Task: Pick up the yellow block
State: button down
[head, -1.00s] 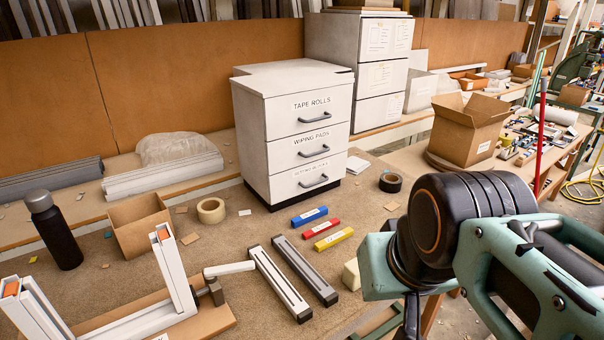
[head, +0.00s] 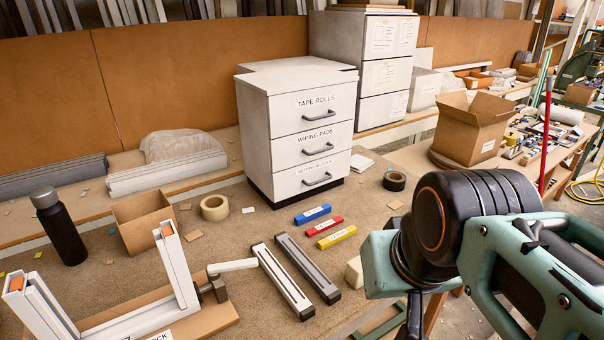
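The yellow block (head: 337,238) lies flat on the brown worktop, with a white label on its top. It is the nearest of three labelled blocks in a slanted row, in front of the drawer cabinet. The red block (head: 323,226) and the blue block (head: 312,214) lie just behind it, apart from each other. My arm fills the right side of the head view, to the right of the blocks. Only a dark part of my gripper (head: 412,318) shows at the bottom edge, below the arm's teal end. Its fingertips are not clearly seen.
The white drawer cabinet (head: 297,125) stands behind the blocks. Two metal rails (head: 308,268) lie in front of them. A cream block (head: 354,271) sits near the table edge. A black tape roll (head: 394,181), a tan tape roll (head: 214,208), an open box (head: 143,221) and a bottle (head: 59,228) are around.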

aim_at(323, 244)
jog(key=i+l+z, duration=0.2)
jog(key=i+l, duration=0.55)
